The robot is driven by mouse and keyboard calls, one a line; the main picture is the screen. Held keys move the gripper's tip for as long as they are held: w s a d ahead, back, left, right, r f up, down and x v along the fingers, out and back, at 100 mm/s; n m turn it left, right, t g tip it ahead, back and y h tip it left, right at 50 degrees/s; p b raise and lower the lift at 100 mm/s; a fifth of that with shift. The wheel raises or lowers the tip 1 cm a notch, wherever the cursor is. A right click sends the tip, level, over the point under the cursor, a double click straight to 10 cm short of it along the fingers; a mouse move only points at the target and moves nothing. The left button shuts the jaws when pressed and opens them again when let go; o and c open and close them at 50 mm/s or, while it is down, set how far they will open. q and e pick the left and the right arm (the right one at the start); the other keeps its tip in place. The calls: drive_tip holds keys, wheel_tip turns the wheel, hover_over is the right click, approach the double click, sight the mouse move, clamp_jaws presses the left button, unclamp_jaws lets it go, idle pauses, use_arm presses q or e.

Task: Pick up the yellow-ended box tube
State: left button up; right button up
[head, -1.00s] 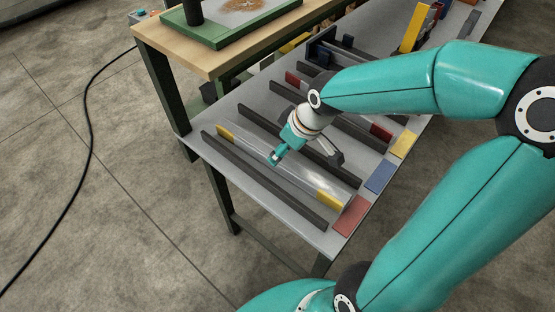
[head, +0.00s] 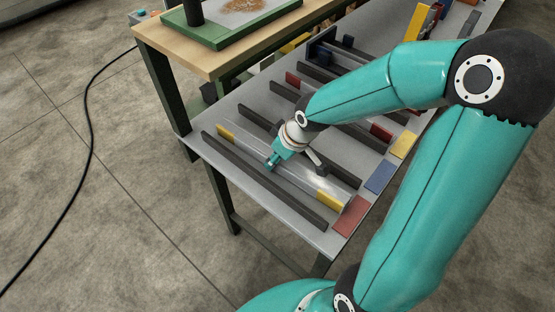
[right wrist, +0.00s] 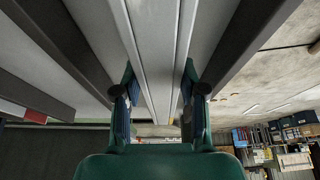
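The yellow-ended box tube (head: 300,183) is a long silver tube with a yellow band at each end. It lies on the grey table between dark rails, running from upper left to lower right in the head view. In the right wrist view the tube (right wrist: 155,40) runs down the middle between the fingers. My right gripper (head: 293,166) is over the tube's middle, pointing down. In the wrist view the right gripper (right wrist: 160,100) is open, with one finger on either side of the tube; contact cannot be told. My left gripper is not in view.
Dark rails (head: 265,181) lie parallel on both sides of the tube. Red (head: 351,216), blue (head: 380,177) and yellow (head: 403,145) patches mark the table's right edge. A wooden bench (head: 180,50) stands at the back left. A black cable (head: 92,120) lies on the floor.

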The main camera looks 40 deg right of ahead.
clamp_jaws()
drive_tip(key=shift+r, duration=0.15)
